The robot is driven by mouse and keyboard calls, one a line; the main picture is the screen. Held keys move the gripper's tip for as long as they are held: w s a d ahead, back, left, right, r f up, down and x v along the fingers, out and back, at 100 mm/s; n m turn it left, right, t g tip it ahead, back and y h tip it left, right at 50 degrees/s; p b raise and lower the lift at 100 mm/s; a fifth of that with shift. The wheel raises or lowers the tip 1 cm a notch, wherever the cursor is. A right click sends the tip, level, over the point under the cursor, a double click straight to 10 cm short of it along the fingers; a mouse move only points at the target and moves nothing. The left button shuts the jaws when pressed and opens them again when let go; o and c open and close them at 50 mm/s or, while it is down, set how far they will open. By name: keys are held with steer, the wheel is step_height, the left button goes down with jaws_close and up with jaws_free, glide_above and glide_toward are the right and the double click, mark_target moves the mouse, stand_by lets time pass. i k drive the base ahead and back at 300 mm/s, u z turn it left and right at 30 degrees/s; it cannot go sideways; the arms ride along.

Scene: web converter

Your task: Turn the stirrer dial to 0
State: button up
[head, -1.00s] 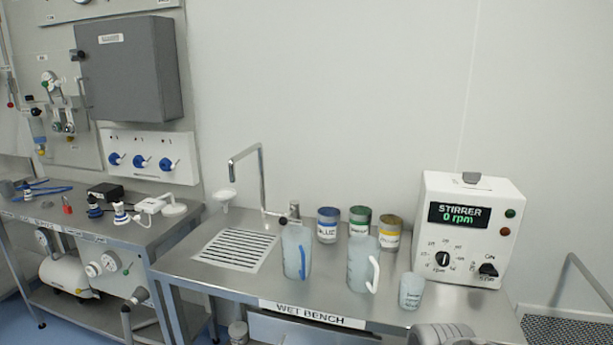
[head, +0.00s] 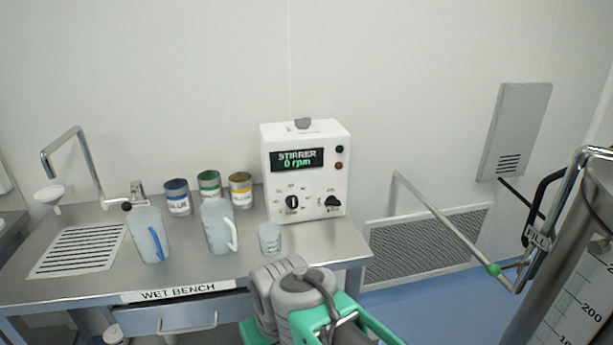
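The white stirrer box (head: 306,150) stands upright at the right end of the wet bench. My grey and green arm shows at the bottom centre, in front of the bench and apart from the stirrer. My gripper's fingers cannot be made out.
A small beaker (head: 270,239), a white-handled jug (head: 217,228) and a blue-handled jug (head: 149,235) stand left of the stirrer. Blue, green and yellow cans (head: 240,190) stand behind. A rail (head: 440,222) and a graduated tank (head: 575,290) are at right.

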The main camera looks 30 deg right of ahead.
mark_target(292, 201)
steer(key=z, duration=0.1)
steer(key=k, duration=1)
steer(key=u, duration=0.85)
steer(key=i, duration=0.75)
steer(key=z, duration=0.6)
steer(key=i, duration=0.9)
steer(key=z, duration=0.15)
